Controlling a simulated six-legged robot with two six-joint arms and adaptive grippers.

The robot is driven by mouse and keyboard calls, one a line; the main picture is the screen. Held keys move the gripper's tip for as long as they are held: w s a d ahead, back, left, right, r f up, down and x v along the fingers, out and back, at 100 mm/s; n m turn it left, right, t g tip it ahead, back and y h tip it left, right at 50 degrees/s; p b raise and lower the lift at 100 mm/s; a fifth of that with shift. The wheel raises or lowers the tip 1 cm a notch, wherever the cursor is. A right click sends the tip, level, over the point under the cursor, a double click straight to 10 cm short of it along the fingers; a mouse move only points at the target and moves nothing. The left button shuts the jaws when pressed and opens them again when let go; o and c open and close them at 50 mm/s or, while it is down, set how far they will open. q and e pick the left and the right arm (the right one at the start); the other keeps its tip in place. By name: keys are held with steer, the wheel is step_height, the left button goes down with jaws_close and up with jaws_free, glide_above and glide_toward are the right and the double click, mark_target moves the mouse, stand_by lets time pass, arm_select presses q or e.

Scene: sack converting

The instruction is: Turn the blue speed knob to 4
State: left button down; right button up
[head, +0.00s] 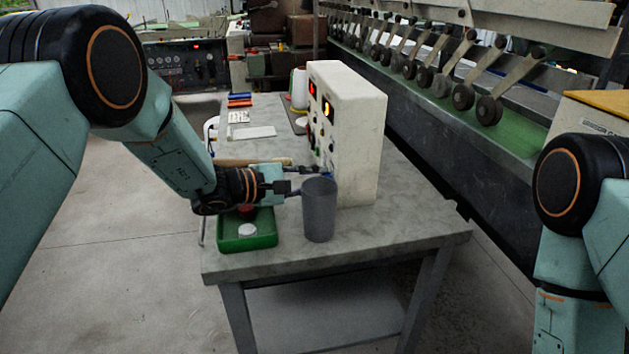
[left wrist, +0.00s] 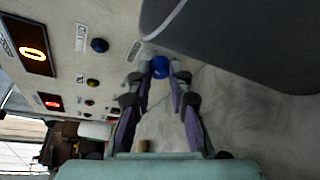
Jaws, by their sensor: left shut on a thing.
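The white control box (head: 355,135) stands on the grey table, its panel facing left. The blue knob (left wrist: 160,65) sits low on the panel in the left wrist view. My left gripper (left wrist: 160,73) is shut on it, with one fingertip on each side. In the head view my left gripper (head: 322,174) reaches the panel's lower edge, partly behind the grey cup, so the knob is mostly hidden there. The knob's pointer and scale cannot be read. My right arm shows at the right edge; its gripper is out of view.
A grey cup (head: 319,212) stands close to my left gripper and also fills the upper right of the left wrist view (left wrist: 240,40). A green tray (head: 247,243) holds a white disc and a red thing. A dark knob (left wrist: 99,45) and lit displays (left wrist: 34,40) are on the panel.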

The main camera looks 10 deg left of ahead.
arm_select(q)
steer(key=shift+d, duration=0.1)
steer(key=c, duration=1.3)
jaws_free()
steer(key=shift+s+r, duration=0.1)
steer(key=shift+o, duration=0.4)
steer(key=v, duration=1.2)
